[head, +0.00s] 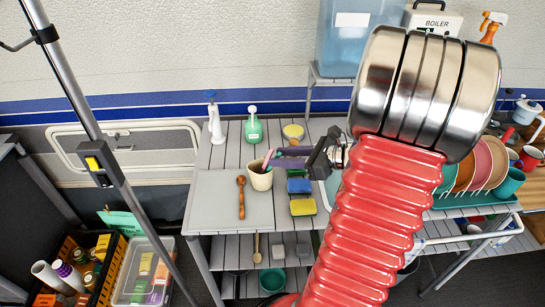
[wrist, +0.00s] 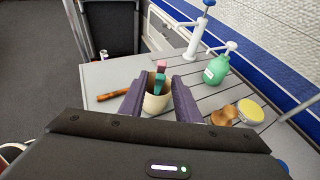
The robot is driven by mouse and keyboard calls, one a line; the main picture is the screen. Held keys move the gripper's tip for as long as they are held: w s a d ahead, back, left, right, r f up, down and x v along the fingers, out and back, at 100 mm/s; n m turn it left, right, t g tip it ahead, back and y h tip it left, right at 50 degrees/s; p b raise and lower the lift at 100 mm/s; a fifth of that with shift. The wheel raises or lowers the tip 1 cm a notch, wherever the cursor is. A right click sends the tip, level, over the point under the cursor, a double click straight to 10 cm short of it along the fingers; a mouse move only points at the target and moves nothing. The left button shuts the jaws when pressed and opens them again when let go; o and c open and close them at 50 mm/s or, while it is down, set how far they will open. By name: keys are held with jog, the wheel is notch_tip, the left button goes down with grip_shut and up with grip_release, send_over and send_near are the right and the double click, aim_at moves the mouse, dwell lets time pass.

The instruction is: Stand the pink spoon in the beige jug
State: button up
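The beige jug (head: 261,180) stands upright on the grey table, beside the cutting board. It also shows in the wrist view (wrist: 156,104). A pink handle (wrist: 161,66), likely the pink spoon's, sticks up from the jug, with a teal handle (wrist: 160,82) close to it. The parts inside the jug are hidden. My gripper (wrist: 160,77) has its purple fingers spread, one on each side of the handles, above the jug's rim. I see no finger pressing on either handle. In the head view, the gripper (head: 275,161) reaches the jug from the right.
A wooden spoon (head: 241,197) lies on the cutting board (head: 213,196) left of the jug. Sponges (head: 303,207) lie to the right, near a dish rack.

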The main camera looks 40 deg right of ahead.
jog(key=v, duration=0.8)
jog(key=shift+s, duration=0.1)
dwell(1.4)
